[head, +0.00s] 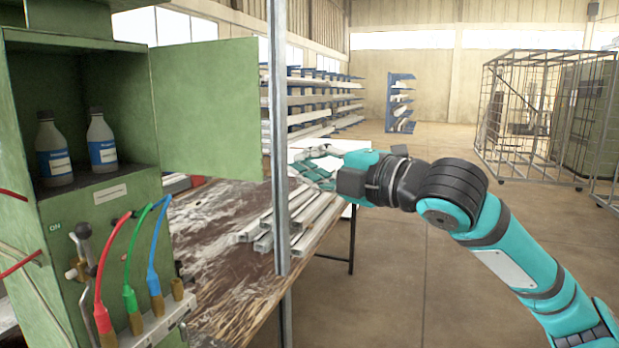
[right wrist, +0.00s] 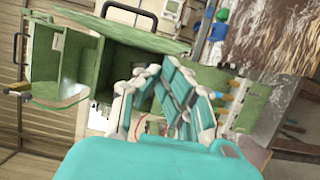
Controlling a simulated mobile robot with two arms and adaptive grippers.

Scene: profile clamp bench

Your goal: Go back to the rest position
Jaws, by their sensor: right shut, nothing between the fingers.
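My right arm comes in from the right in the head view, stretched out level above the workbench (head: 215,225). My right gripper (head: 308,168) is shut and empty, beside the upright metal post (head: 279,130), which hides part of the fingertips. In the right wrist view the fingers of my right gripper (right wrist: 172,80) are folded together with nothing held, in front of the green cabinet (right wrist: 95,65). My left gripper is not in view.
The green cabinet (head: 100,215) stands at the left with its door (head: 206,108) open and two bottles (head: 101,142) inside. Red, green and blue hoses (head: 129,275) hang on its front. Metal profiles (head: 312,222) lie on the bench. Open floor (head: 400,270) shows beyond it, with wire cages (head: 535,120) behind.

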